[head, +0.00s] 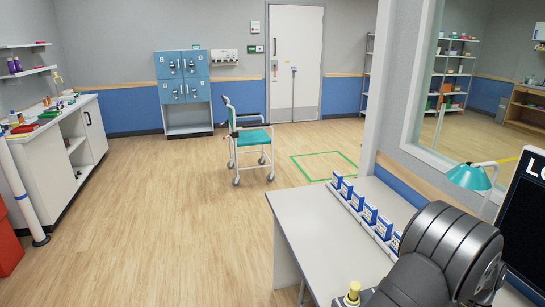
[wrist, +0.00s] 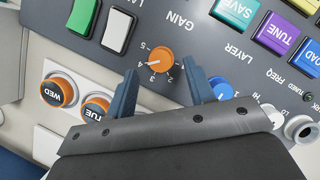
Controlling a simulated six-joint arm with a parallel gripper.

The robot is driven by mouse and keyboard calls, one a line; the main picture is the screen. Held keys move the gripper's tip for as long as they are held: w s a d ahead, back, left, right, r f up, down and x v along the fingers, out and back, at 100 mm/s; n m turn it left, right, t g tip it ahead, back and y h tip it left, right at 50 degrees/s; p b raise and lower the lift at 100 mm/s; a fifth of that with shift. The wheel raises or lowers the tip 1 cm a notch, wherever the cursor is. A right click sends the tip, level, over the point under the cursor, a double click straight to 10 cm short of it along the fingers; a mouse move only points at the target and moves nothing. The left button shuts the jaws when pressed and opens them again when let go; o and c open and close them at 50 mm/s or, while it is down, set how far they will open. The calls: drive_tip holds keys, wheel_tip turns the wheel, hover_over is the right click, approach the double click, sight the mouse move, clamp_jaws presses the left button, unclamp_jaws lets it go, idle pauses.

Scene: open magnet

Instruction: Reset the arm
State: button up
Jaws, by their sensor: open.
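My gripper (wrist: 161,98) shows in the wrist view with its two blue fingers apart. An orange GAIN knob (wrist: 161,60) on a grey control panel (wrist: 165,105) shows between and just beyond the fingertips. I see nothing held between the fingers. In the head view a dark grey part of my arm (head: 445,250) shows at the lower right, over the desk side. The gripper itself is not visible in the head view.
A grey desk (head: 310,225) holds a row of blue-and-white boxes (head: 370,213). A teal chair (head: 250,137) stands on open floor.

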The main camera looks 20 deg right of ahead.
drive_tip(key=v, duration=1.5)
drive_tip(key=x, duration=1.8)
drive_tip(key=shift+a+f, duration=0.15)
drive_tip(key=shift+f, duration=0.1)
drive_tip(key=shift+w+r+n, duration=0.1)
drive_tip(key=shift+r+n, duration=0.1)
drive_tip(key=shift+n, duration=0.5)
drive_tip(key=shift+n+g+h, duration=0.5)
drive_tip(key=shift+n+h, duration=0.1)
drive_tip(key=shift+n, duration=0.5)
drive_tip(key=n+h, duration=0.1)
drive_tip(key=n, duration=0.2)
drive_tip(key=n+h, duration=0.1)
drive_tip(key=n, duration=0.2)
drive_tip(key=shift+a+r+n+g, duration=0.1)
drive_tip(key=shift+a+n+g, duration=0.05)
drive_tip(key=shift+n+g, duration=0.15)
drive_tip(key=shift+v, duration=1.95)
